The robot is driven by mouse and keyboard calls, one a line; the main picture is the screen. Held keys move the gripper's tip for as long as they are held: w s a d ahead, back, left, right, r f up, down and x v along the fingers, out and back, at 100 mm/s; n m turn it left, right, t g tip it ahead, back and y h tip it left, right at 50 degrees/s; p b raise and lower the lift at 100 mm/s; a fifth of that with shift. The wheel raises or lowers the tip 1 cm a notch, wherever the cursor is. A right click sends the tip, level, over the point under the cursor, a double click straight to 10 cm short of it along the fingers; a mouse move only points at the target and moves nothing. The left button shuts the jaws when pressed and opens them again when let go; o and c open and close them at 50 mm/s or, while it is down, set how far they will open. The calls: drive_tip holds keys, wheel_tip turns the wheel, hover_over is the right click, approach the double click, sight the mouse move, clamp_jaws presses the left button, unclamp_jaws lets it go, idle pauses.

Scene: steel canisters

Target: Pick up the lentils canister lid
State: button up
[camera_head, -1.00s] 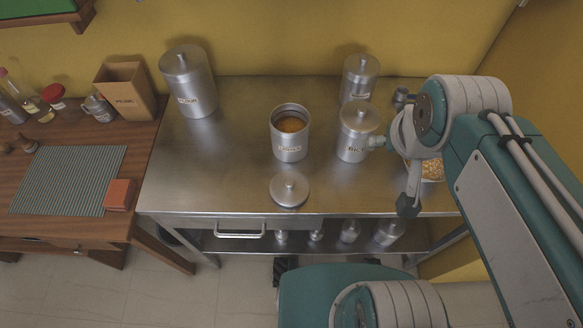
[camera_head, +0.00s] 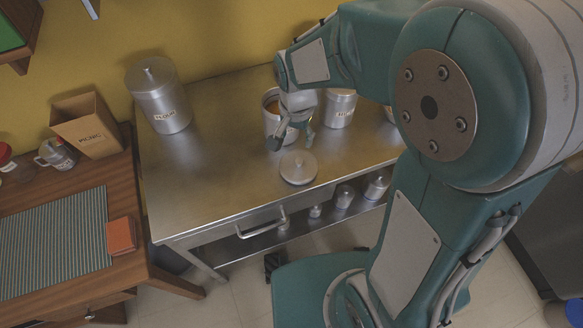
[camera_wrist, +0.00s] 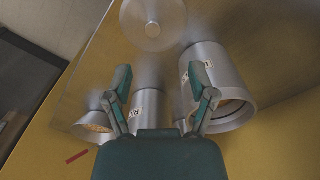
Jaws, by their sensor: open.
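A round steel lid with a small knob (camera_head: 298,167) lies flat on the steel table, in front of the lidless canister (camera_head: 271,122). The lid also shows at the top of the wrist view (camera_wrist: 153,22). The lidless canister has orange contents and a label too small to read; it also shows at right in the wrist view (camera_wrist: 222,85). My gripper (camera_head: 291,141) is open and empty, in front of that canister and just behind the lid in the head view. In the wrist view the fingers (camera_wrist: 161,77) are spread apart, with the lid beyond their tips.
A lidded canister (camera_head: 340,108) stands right of the lidless one, and a large lidded canister (camera_head: 158,95) stands at the table's back left. The steel table (camera_head: 215,170) is clear around the lid's left. A wooden table with a striped mat (camera_head: 55,240) adjoins at left.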

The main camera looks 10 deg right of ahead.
hover_over(298, 161)
drive_tip(key=d, duration=0.1)
drive_tip(key=f, duration=0.4)
drive_tip(key=shift+w+f, duration=0.2)
drive_tip(key=shift+f, duration=0.2)
drive_tip(key=f, duration=0.1)
drive_tip(key=a+f, duration=0.1)
drive_tip(key=f, duration=0.3)
drive_tip(key=shift+s+a+f, duration=0.1)
drive_tip(key=shift+s+a, duration=0.05)
drive_tip(key=shift+a, duration=0.1)
drive_tip(key=shift+d+f, duration=0.2)
drive_tip(key=shift+d, duration=0.35)
drive_tip(key=c, duration=0.7)
drive_tip(key=shift+a, duration=0.1)
clamp_jaws()
drive_tip(key=shift+a, duration=0.2)
